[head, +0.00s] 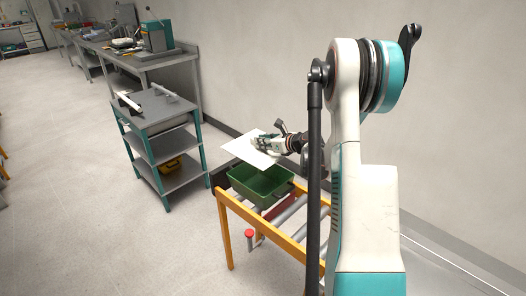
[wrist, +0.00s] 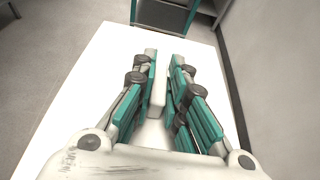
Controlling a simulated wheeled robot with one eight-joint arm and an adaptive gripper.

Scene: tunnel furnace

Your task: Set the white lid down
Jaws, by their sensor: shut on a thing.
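The white lid (head: 247,151) is a flat, thin panel held in the air above a green bin (head: 247,186) in the head view. It is tilted a little and apart from the bin, which is open on top. My gripper (head: 268,146) is over the lid. In the wrist view the lid (wrist: 88,75) fills much of the picture beneath my gripper (wrist: 163,75). The fingers are shut on a narrow white upright handle (wrist: 158,92) on the lid. The lid's near part is hidden behind my gripper.
The bin stands on a yellow-framed roller conveyor (head: 232,203) with a red button (head: 249,234). A grey cart with teal legs (head: 163,112) stands to the left, its top partly clear. A long bench (head: 160,60) runs along the wall. The floor (head: 80,200) at left is free.

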